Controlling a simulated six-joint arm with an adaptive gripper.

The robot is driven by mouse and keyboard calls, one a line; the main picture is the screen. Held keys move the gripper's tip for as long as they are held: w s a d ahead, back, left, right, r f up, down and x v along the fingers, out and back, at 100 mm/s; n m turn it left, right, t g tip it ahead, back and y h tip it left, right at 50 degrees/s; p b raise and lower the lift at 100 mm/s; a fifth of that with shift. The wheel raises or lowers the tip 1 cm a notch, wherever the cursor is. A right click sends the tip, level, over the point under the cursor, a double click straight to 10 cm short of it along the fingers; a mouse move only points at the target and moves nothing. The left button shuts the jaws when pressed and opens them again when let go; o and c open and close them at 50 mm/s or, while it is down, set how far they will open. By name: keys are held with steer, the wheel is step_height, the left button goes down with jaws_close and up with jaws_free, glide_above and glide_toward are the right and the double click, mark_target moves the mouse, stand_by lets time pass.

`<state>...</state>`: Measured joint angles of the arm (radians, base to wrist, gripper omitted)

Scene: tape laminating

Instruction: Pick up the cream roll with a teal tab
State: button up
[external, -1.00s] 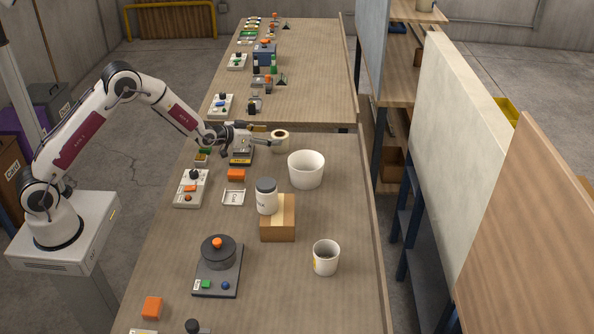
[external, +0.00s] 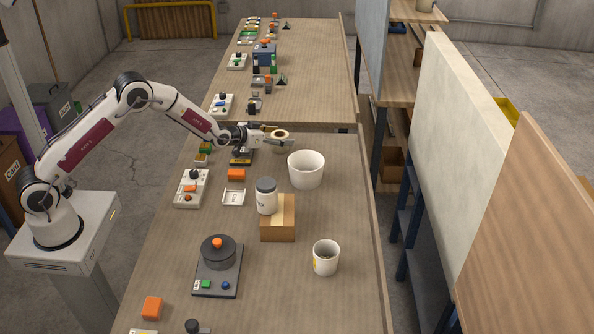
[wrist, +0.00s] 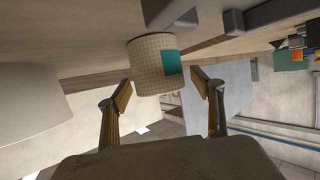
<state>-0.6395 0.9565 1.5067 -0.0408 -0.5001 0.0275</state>
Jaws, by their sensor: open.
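The cream roll (wrist: 150,68) with its teal tab (wrist: 172,61) is in the wrist view, between and just beyond the tips of my open gripper (wrist: 168,92). Its side faces the camera and the tab is on the right part of it. In the external view the roll (external: 281,135) stands near the far end of the near table. My gripper (external: 279,142) reaches it from the left, its fingers around or beside it; contact cannot be told from here.
A white bowl (external: 306,169) stands close to the right of the roll. A dark device (external: 241,158) lies under my wrist.

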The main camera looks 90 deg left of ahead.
mark_target(280, 134)
stand_by(0.4)
steer(key=c, duration=1.2)
steer(key=shift+c, duration=0.2)
steer(key=shift+r, duration=0.15)
steer(key=shift+r, duration=4.85)
